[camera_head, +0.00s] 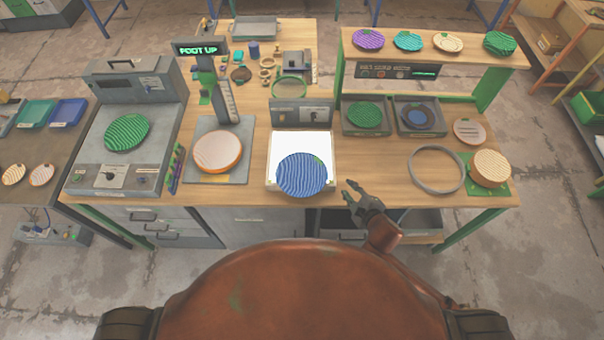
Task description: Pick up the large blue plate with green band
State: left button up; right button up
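A large blue plate (302,177) with wavy stripes lies on the front part of a white square panel (301,142) at the middle of the bench. A small green patch shows near its upper right edge; I cannot make out a full green band. My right gripper (350,191) is at the bench's front edge, just right of the blue plate and apart from it. Its fingers are spread and nothing is between them. My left gripper is not in view.
A green plate (127,132) sits on the grey machine at left. A pale orange-rimmed plate (218,151) lies on a stand (236,172) left of the panel. A grey ring (436,169) and a tan plate (491,168) are at right. A shelf (430,52) holds several plates.

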jog(key=w+a+f+n+y, duration=0.1)
jog(key=a+f+n, duration=0.1)
jog(key=a+n, duration=0.1)
jog(key=w+a+f+n+g+y, duration=0.1)
jog(key=a+f+n, duration=0.1)
jog(key=f+n, duration=0.1)
jog(key=w+a+f+n+g+y+p, duration=0.1)
jog(key=w+a+f+n+y, duration=0.1)
jog(key=n, duration=0.3)
jog(key=shift+w+a+f, duration=0.1)
jog(key=shift+a+f, duration=0.5)
jog(key=shift+a, duration=0.25)
jog(key=shift+c, duration=0.6)
grip_shut()
